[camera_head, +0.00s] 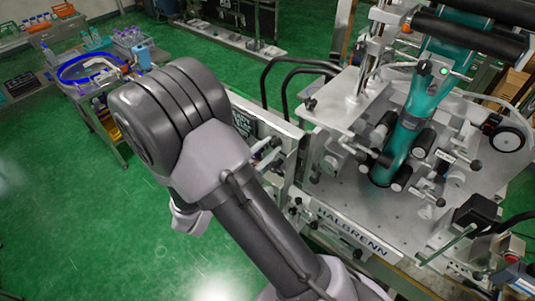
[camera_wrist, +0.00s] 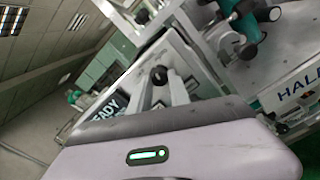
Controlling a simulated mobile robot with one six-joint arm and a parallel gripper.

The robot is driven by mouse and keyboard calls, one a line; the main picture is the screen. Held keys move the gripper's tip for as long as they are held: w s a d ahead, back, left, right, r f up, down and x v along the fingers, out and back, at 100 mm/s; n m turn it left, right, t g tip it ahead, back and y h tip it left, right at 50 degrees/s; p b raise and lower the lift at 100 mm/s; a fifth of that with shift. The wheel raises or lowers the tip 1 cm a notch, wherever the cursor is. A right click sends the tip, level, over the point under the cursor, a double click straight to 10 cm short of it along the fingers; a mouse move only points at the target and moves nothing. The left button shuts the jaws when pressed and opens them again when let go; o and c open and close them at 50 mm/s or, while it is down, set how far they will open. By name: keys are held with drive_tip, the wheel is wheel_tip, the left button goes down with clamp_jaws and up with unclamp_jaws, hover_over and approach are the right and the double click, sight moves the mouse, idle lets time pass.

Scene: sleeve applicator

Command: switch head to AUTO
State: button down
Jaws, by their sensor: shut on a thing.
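The machine's grey panel (camera_wrist: 190,62) fills the middle of the wrist view, with a dark display (camera_wrist: 106,106) on which the letters "ADY" show. The same display (camera_head: 243,122) shows in the head view, partly behind my arm. My gripper (camera_wrist: 172,78) is at the panel face, to the right of the display, with its fingers shut on a small part there, apparently the selector switch. The fingers cover that part, so its pointer position and the AUTO mark cannot be read. In the head view my forearm hides most of the gripper.
The sleeve applicator (camera_head: 345,228), marked HALBRENN, stands at the right with a teal tube (camera_head: 405,135) among rollers and clamps. Black curved rails (camera_head: 285,62) rise behind the panel. A cart with a blue hose (camera_head: 88,70) stands at upper left. Green floor is open at left.

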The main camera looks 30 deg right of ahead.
drive_tip(key=m+b, duration=0.4)
drive_tip(key=shift+f, duration=0.2)
drive_tip(key=shift+r+m+b, duration=0.15)
drive_tip(key=shift+m+b, duration=0.65)
drive_tip(key=shift+b, duration=0.15)
drive_tip(key=shift+r, duration=0.1)
drive_tip(key=c, duration=1.2)
unclamp_jaws()
drive_tip(key=b+v, duration=0.1)
drive_tip(key=v, duration=1.6)
drive_tip(key=shift+a, duration=0.25)
